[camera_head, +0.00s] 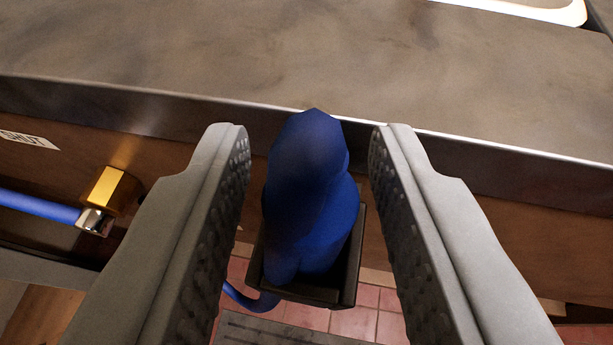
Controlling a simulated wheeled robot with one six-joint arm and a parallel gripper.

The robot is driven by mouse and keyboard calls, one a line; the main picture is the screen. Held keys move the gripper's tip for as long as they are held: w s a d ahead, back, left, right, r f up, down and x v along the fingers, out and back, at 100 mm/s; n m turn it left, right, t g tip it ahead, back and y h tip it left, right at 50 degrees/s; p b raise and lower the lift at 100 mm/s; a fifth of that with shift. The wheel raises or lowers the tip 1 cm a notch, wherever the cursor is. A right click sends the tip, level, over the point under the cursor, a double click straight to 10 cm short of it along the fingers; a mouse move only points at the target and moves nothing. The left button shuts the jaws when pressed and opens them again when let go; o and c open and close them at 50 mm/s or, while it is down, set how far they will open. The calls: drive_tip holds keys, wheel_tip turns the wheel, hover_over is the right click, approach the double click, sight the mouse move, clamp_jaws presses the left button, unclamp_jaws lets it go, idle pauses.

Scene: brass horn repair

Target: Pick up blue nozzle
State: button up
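The blue nozzle (311,200) stands in the middle of the camera_head view. Its lower end sits in a dark square holder (346,272) at the front of the bench. My gripper (309,150) is open, with one grey finger to the left of the nozzle and one to the right. Gaps show between the nozzle and both finger pads, so neither appears to touch it. The bottom of the nozzle is hidden inside the holder.
A grey bench top (300,50) with a metal front edge lies behind the nozzle. A blue hose (38,206) runs to a brass fitting (113,190) at left. A blue loop (250,300) hangs below the holder. Red floor tiles (370,318) show below.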

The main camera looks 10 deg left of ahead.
drive_tip(key=shift+w, duration=0.15)
drive_tip(key=shift+c, duration=0.4)
clamp_jaws()
